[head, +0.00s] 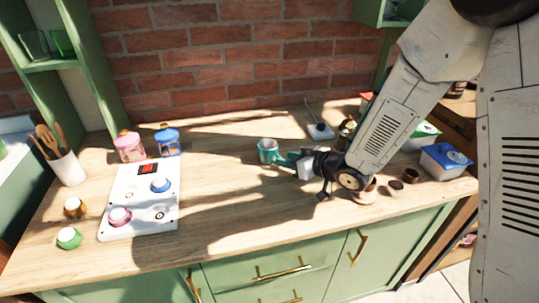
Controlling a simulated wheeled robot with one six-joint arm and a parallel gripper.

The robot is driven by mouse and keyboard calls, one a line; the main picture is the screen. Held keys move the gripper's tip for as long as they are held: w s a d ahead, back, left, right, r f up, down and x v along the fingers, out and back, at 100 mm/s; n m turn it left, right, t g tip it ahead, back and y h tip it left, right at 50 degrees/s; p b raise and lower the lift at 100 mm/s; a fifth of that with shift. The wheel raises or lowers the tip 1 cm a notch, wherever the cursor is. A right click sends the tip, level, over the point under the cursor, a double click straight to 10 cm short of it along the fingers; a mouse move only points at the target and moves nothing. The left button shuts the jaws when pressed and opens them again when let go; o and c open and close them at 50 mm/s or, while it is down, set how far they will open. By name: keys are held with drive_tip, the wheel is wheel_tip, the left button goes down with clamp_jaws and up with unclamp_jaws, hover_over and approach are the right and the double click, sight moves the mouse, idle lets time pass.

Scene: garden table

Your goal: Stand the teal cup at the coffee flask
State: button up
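The teal cup (267,147) is upright on the wooden counter, left of my arm in the head view. My gripper (284,160) reaches in from the right, low over the counter, with its tip at the cup's right side. Teal parts there overlap in view, so I cannot tell fingers from cup handle, or whether they grip it. No coffee flask stands out clearly. A dark and brass-coloured object (346,127) is partly hidden behind my arm, and I cannot tell if it is the flask.
A white panel (131,211) with knob-like blue and pink items lies left. Pink (129,147) and blue (168,141) jars stand behind it. A white dish (320,131) sits behind my gripper. Blue-lidded tub (446,162) and small brown pots are right. The counter's front middle is clear.

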sight(271, 155)
drive_tip(key=shift+x, duration=1.35)
clamp_jaws()
drive_tip(key=shift+r, duration=0.1)
